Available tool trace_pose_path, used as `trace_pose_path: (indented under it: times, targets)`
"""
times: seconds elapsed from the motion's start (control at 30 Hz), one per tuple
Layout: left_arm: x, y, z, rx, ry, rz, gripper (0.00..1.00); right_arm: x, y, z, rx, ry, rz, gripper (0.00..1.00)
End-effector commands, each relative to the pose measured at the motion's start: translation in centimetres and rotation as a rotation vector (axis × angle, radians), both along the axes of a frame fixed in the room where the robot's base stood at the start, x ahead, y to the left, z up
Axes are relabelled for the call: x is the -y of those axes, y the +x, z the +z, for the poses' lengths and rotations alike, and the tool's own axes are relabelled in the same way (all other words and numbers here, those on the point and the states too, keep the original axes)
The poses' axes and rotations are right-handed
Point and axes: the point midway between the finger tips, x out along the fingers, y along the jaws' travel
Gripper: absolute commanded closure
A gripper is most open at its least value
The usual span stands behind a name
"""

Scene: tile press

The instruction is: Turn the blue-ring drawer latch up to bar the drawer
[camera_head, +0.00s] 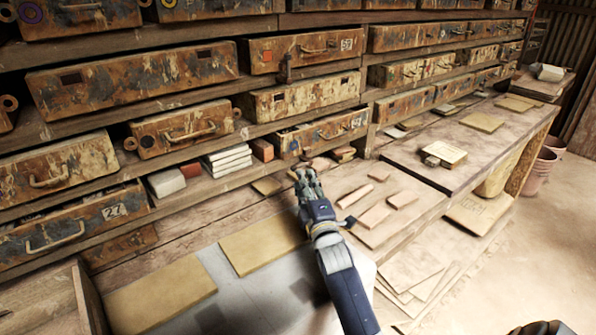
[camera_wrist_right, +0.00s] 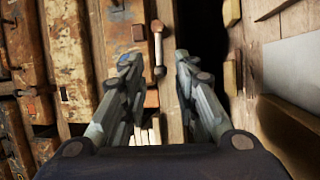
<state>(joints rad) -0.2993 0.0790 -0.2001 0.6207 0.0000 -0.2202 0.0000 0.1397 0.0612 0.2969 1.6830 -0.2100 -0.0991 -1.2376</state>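The blue-ring drawer (camera_head: 325,132) is a rusty, peeling drawer in the low row, slightly left of a shelf post. A bluish ring mark shows near its handle. In the right wrist view its front (camera_wrist_right: 117,35) lies left of the fingers. The latch (camera_wrist_right: 158,48) is a short pale bar with a dark pivot knob, lying along the wooden rail beside the drawer front. My right gripper (camera_wrist_right: 156,60) is open, with a finger on each side of the latch; contact cannot be told. In the head view the right gripper (camera_head: 305,172) hides most of the latch.
White tiles (camera_head: 227,160) and a red brick (camera_head: 262,150) lie left of the drawer. Loose tiles (camera_head: 375,215) lie on the bench to the right of my arm. Yellow slabs (camera_head: 262,240) lie on the bench to the left. Other rusty drawers (camera_head: 303,97) sit above.

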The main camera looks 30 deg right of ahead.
Motion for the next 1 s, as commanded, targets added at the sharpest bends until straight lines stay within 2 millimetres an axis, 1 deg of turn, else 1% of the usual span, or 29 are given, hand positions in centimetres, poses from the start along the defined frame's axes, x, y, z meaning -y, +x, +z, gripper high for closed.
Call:
trace_pose_path:
  times: [0.03, 0.1, 0.3, 0.47, 0.7, 0.77, 0.8, 0.83, 1.0]
  targets:
    - [0.0, 0.0, 0.2, 0.0, 0.0, 0.0, 0.72, 0.3, 1.0, 0.4, 0.001, 0.001, 0.0, 0.72]
    - [0.0, 0.0, 0.3, 0.0, 0.0, 0.0, 0.72, 0.7, 2.0, 0.6, 0.003, 0.001, 0.0, 0.72]
    - [0.0, -0.1, 0.5, -0.001, 0.0, 0.0, 0.72, 1.3, 4.0, 0.8, 0.0, 0.001, 0.001, 0.72]
    - [0.0, -0.1, 0.5, -0.001, 0.0, 0.0, 0.72, 1.5, 4.5, 0.8, 0.0, 0.001, 0.001, 0.72]
    - [0.0, -0.1, 0.5, -0.001, 0.0, 0.0, 0.72, 1.5, 4.6, 0.8, 0.0, 0.001, 0.001, 0.72]
    - [0.0, -0.1, 0.5, -0.001, 0.0, 0.0, 0.72, 1.5, 4.6, 0.8, 0.0, 0.001, 0.001, 0.86]
    - [-0.1, -0.1, 0.5, -0.001, 0.0, 0.0, 0.72, 1.5, 4.6, 0.8, 0.0, 0.001, 0.001, 0.95]
    - [-0.1, -0.1, 0.5, -0.001, 0.0, 0.0, 0.72, 1.5, 4.6, 0.8, 0.0, 0.001, 0.001, 1.0]
    - [-0.1, -0.1, 0.5, -0.002, 0.0, 0.0, 0.72, 1.5, 4.5, 0.8, 0.0, 0.001, 0.001, 1.0]
